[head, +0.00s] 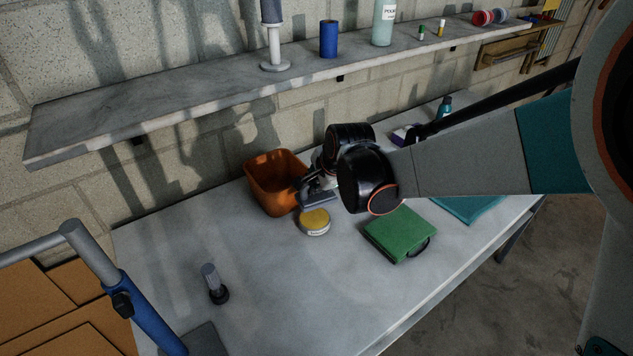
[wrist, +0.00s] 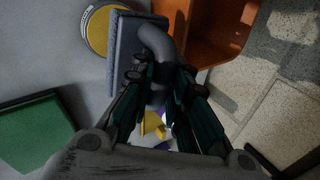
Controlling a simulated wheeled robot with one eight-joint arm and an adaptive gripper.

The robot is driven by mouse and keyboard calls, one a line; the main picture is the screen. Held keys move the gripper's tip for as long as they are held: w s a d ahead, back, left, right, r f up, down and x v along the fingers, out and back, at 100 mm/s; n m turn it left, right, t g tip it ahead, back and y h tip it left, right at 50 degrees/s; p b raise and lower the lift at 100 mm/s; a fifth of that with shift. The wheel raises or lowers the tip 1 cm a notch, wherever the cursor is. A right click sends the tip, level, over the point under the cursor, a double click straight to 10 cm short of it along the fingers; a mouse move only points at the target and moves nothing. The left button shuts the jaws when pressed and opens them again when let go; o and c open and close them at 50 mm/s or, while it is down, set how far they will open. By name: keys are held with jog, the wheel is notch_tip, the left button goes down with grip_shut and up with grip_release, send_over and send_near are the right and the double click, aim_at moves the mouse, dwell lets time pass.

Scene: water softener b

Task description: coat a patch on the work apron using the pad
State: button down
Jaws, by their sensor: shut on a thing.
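My gripper (head: 318,182) is shut on the grey curved handle of the pad (wrist: 124,58), a blue-grey block. In the head view the pad (head: 319,198) is partly hidden by my wrist, between an orange bin and a round tin. The tin (head: 314,222), with a yellow top or filling, sits just beside the pad; it also shows in the wrist view (wrist: 98,30). A folded green item with a dark loop (head: 398,233) lies flat to the right, and a teal flat item (head: 470,206) lies farther right. I cannot tell which is the work apron.
The orange bin (head: 272,183) stands close behind the pad. A grey upright peg-like object (head: 213,283) stands at the front left. A teal bottle (head: 444,106) and a white-purple item (head: 405,134) are at the back. A wall shelf (head: 180,108) overhangs the rear. The table's left middle is clear.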

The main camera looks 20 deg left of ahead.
aim_at(318, 197)
jog(key=shift+s+a+f, duration=0.1)
jog(key=shift+a+f, duration=0.05)
jog(key=shift+a, duration=0.1)
jog(key=shift+f+b, duration=2.05)
jog(key=shift+f, duration=0.8)
jog(key=shift+f+b, duration=0.4)
jog(key=shift+f, duration=0.05)
jog(key=shift+r+p, duration=2.45)
jog(key=shift+r, duration=1.1)
jog(key=shift+f, duration=0.1)
